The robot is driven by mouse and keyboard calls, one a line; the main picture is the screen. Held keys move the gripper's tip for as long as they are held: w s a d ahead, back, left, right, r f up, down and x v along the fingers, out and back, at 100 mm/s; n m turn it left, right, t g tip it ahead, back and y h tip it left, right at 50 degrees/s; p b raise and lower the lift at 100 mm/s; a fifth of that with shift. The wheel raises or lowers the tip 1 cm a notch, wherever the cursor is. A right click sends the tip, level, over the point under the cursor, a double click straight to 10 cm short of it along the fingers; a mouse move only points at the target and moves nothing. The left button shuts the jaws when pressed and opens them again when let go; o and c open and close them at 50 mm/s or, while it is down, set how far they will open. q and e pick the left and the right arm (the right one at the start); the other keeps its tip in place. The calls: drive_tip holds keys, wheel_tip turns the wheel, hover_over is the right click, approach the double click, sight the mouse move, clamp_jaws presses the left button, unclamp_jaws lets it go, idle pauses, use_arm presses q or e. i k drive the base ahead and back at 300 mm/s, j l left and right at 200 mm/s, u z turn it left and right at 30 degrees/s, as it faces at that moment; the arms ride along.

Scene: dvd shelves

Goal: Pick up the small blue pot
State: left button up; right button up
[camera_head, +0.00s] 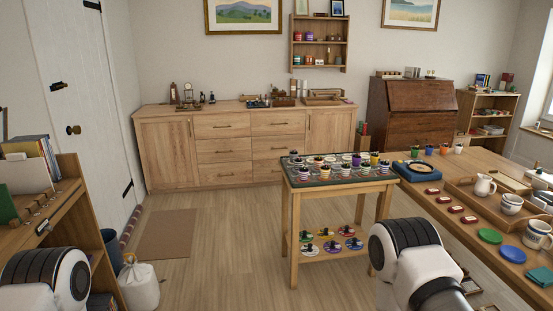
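Several small coloured pots stand in rows on a dark patterned top of the small wooden table (291,192) in the middle. A bluish-purple pot (356,160) stands among them, near the table's back edge. Several more small pots stand at the far end of the long table at right, and one there looks blue (458,149). At this size I cannot tell which is the small blue pot. My two arms show only at the bottom left and bottom right. Neither gripper's fingers are in the picture.
The long table (405,191) at right holds a tray, jugs and plates. A wooden bookcase (75,190) stands close at left, beside a white bag (139,287). Open floor lies before the sideboard (220,125).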

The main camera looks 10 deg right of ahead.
sight(430, 149)
drive_tip(key=i, duration=0.7)
drive_tip(key=i+u, duration=0.15)
drive_tip(key=i, duration=1.3)
drive_tip(key=i+u, duration=0.15)
drive_tip(key=i, duration=0.55)
drive_tip(key=i+l, duration=0.2)
drive_tip(key=i, duration=0.5)
drive_tip(key=i+z, duration=0.25)
drive_tip(key=i, duration=0.3)
drive_tip(key=i+z, duration=0.2)
drive_tip(key=i, duration=0.35)
drive_tip(key=i+j+z, duration=0.25)
drive_tip(key=i, duration=0.25)
drive_tip(key=i+j+z, duration=0.2)
drive_tip(key=i, duration=0.35)
drive_tip(key=i+j+z, duration=0.25)
drive_tip(key=i, duration=0.25)
drive_tip(key=i+l+z, duration=0.25)
drive_tip(key=z, duration=0.2)
drive_tip(key=i+l+z, duration=0.15)
drive_tip(key=i+z, duration=0.65)
drive_tip(key=z, duration=0.15)
drive_tip(key=i+j+z, duration=0.15)
drive_tip(key=i+z, duration=0.3)
drive_tip(key=i+j+z, duration=0.2)
drive_tip(key=z, duration=0.3)
drive_tip(key=i+j+z, duration=1.1)
drive_tip(key=z, duration=0.2)
